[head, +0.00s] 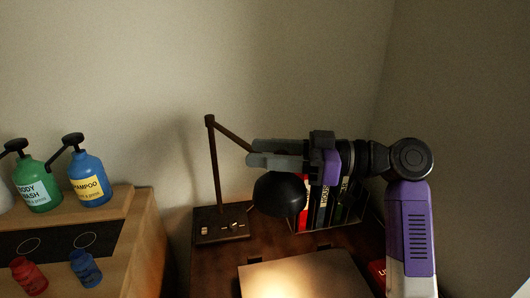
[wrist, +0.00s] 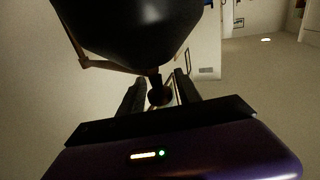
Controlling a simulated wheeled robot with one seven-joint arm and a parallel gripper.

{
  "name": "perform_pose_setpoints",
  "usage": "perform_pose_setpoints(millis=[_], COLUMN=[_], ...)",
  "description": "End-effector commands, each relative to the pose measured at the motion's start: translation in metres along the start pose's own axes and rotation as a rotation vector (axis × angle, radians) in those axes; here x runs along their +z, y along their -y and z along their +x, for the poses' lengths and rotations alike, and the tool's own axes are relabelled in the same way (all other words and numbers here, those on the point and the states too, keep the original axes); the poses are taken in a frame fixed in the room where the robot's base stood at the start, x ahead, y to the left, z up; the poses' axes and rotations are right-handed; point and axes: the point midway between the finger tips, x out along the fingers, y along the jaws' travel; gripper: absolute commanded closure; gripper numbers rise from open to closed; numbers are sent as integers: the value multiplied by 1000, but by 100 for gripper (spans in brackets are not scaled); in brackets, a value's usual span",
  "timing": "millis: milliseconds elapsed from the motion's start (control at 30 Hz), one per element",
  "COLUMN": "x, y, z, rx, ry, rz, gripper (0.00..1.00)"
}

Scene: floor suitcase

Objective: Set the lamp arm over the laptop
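The desk lamp has a thin brown post (head: 215,165), a sloping arm (head: 232,136) and a round black shade (head: 279,194). The shade hangs over the desk, just behind the laptop (head: 315,275), in the head view. The laptop looks like a flat panel, cut off by the lower edge, with lamplight on its left part. My gripper (head: 256,153) is at the lamp arm's end, just above the shade. In the wrist view the shade (wrist: 145,25) fills the top, and a dark lamp joint sits between my parted fingers (wrist: 160,88), with gaps beside it.
Several upright books (head: 322,205) stand in a holder behind my gripper on the brown desk (head: 210,265). A red book (head: 377,272) lies right of the laptop. At left, a wooden unit (head: 135,215) bears pump bottles (head: 88,178). Walls close the back and right.

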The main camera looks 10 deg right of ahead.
Motion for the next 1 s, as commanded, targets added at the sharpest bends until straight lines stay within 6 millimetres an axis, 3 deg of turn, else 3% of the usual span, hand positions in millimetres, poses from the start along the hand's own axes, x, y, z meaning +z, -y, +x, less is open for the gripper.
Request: perform_pose_setpoints(millis=[367, 800, 1000], x=[-1, 0, 0], y=[0, 0, 0], z=[-3, -66, -78], rx=[0, 2, 0], ry=[-2, -2, -1], rz=[-1, -1, -1], gripper=[56, 56, 56])
